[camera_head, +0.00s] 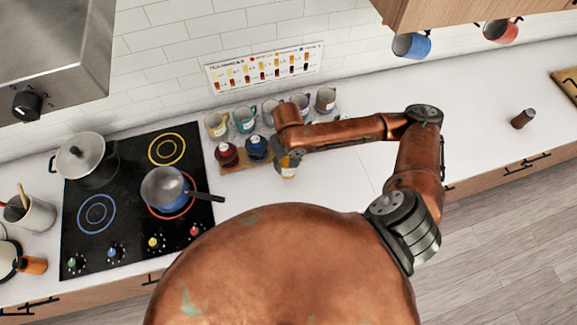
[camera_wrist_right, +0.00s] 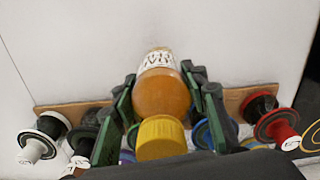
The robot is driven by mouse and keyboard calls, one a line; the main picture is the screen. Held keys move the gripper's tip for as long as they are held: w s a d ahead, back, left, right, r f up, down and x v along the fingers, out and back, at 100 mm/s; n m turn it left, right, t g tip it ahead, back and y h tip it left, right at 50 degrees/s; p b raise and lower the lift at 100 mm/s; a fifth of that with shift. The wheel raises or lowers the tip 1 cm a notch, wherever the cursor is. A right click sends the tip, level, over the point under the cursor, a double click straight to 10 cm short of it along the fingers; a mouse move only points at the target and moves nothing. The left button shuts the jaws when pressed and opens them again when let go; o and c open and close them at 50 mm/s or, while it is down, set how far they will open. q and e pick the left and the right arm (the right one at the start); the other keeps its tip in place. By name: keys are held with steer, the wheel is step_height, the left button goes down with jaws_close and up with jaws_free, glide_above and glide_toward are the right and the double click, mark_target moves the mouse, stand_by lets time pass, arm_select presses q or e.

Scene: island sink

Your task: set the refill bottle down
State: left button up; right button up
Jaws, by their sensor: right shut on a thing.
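The refill bottle (camera_wrist_right: 160,95) is amber with a white label and a yellow cap, which faces the camera in the right wrist view. My right gripper (camera_wrist_right: 162,92) is shut on it, with a green-sided finger on each side. In the head view the right gripper (camera_head: 287,158) is at the right end of the wooden board (camera_head: 238,168), and a little of the bottle (camera_head: 288,173) shows below it. Whether the bottle touches the surface I cannot tell. My left gripper is not in view.
A red bottle (camera_head: 227,154) and a blue bottle (camera_head: 257,149) stand on the board, close left of the gripper. Several mugs (camera_head: 244,119) stand behind. The cooktop with a saucepan (camera_head: 163,187) is to the left. The counter (camera_head: 350,170) to the right is clear.

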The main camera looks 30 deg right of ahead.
steer(key=shift+w+d+f, duration=0.1)
steer(key=shift+w+f, duration=0.05)
steer(key=shift+f, duration=0.15)
steer(key=shift+w+d+f, duration=0.1)
steer(key=shift+w+f, duration=0.05)
steer(key=shift+f, duration=1.5)
steer(key=shift+f, duration=0.1)
steer(key=o, duration=1.3)
steer(key=shift+c, duration=0.2)
